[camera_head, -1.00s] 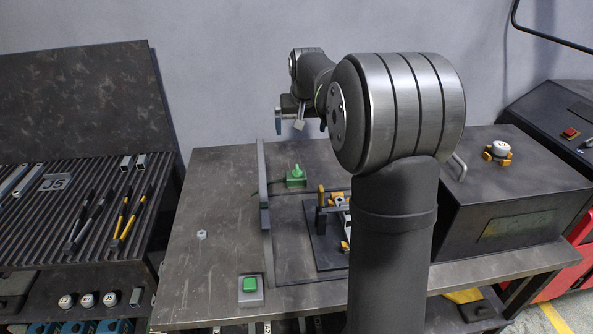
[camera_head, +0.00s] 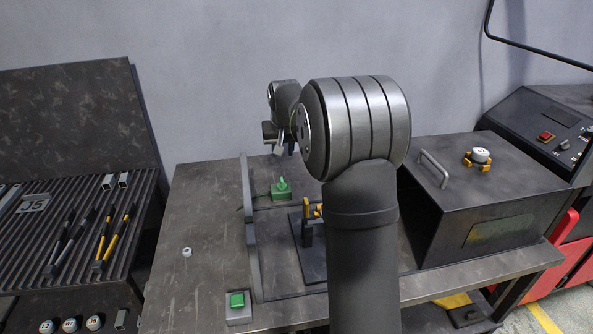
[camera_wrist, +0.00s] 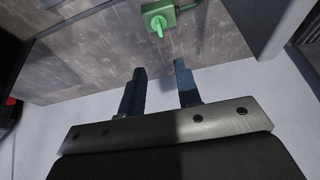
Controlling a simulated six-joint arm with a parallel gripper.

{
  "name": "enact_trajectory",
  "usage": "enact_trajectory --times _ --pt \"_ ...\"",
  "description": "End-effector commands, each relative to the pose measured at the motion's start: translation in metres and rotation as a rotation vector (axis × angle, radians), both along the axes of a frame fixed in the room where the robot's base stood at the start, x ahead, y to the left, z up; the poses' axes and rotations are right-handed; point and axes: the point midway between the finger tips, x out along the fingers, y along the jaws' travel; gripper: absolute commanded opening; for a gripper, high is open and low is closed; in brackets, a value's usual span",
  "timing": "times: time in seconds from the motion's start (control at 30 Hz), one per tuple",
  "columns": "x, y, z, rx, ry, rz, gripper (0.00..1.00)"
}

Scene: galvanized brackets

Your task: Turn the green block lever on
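The green block (camera_head: 281,190) with its small green lever (camera_head: 283,182) sits on the workbench, just right of an upright grey plate. In the wrist view the green block (camera_wrist: 172,10) is at the top edge, partly cut off, with its lever (camera_wrist: 157,25) pointing toward the lower part of the picture. My gripper (camera_wrist: 160,68) is open and empty. Its two blue-grey fingers are apart, with bare space between them, and stand short of the block. In the head view my arm hides much of the gripper, which is above the far part of the bench.
An upright grey plate (camera_head: 251,215) stands left of the block. A dark fixture (camera_head: 309,250) with yellow parts is nearer, partly behind my arm. A green button box (camera_head: 237,306) is at the front edge. A metal box (camera_head: 465,205) with a handle stands right. The bench's left side is mostly clear.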

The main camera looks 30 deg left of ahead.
Motion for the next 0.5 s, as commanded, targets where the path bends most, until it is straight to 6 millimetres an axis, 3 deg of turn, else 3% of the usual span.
enact_trajectory --times 0.5 --pt "0.031 0.028 -0.104 -0.003 0.003 0.0 0.31"
